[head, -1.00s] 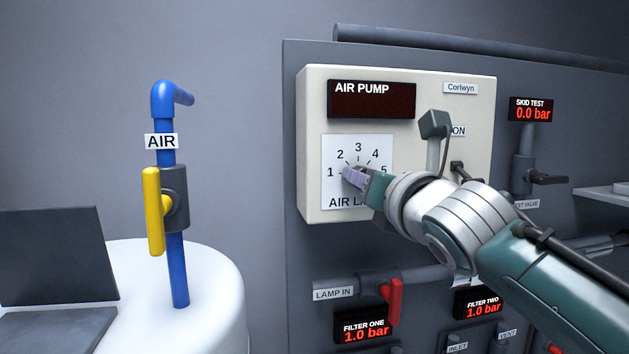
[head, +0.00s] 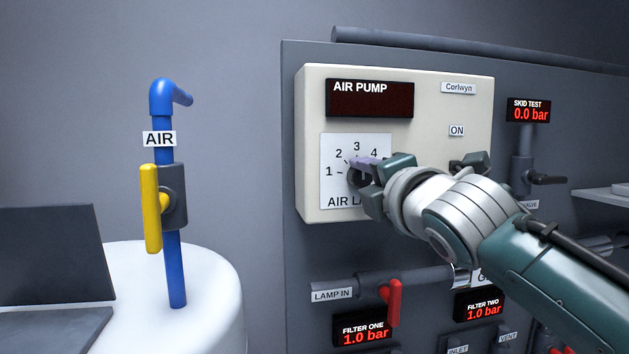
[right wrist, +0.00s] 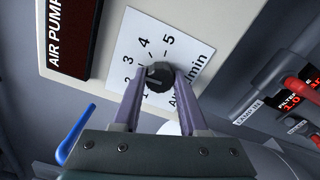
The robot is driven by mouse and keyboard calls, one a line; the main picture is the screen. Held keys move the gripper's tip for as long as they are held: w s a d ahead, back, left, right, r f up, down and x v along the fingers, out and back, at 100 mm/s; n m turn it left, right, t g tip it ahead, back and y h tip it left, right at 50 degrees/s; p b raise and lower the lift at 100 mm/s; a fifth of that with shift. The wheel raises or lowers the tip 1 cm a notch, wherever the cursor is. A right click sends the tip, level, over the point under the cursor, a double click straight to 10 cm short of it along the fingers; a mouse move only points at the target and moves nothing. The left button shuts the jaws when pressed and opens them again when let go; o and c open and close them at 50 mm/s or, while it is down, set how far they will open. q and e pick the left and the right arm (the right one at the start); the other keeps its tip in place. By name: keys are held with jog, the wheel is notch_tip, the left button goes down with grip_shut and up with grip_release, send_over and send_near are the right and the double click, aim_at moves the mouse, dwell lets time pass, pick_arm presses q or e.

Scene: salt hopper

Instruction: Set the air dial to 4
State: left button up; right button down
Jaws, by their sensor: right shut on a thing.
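The air dial is a dark round knob (right wrist: 158,76) on a white plate (head: 328,187) numbered 1 to 5, on the cream air pump box (head: 460,110). My right gripper (right wrist: 157,82) has its two purple fingers on either side of the knob, shut on it. In the head view my right gripper (head: 363,167) covers the plate's right part and hides the 5. I cannot tell clearly which number the knob's mark faces. The air pump display (head: 370,99) is dark apart from its title. My left gripper is not in view.
An ON label (head: 457,131) sits right of the dial, with my wrist just below it. A red lever (head: 393,300) projects from a pipe under the box. A blue air pipe with a yellow lever (head: 151,208) stands at the left.

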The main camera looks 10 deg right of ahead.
jog(key=m, duration=0.4)
jog(key=shift+m+b, duration=0.3)
jog(key=shift+m, duration=2)
jog(key=shift+c, duration=2.2)
grip_release()
jog(key=shift+s+b, duration=0.1)
jog(key=shift+b, duration=0.2)
jog(key=s+b, duration=0.3)
jog(key=s, duration=0.6)
jog(key=shift+s+d+b, duration=0.15)
jog(key=shift+s+b, duration=0.2)
jog(key=shift+s, duration=0.05)
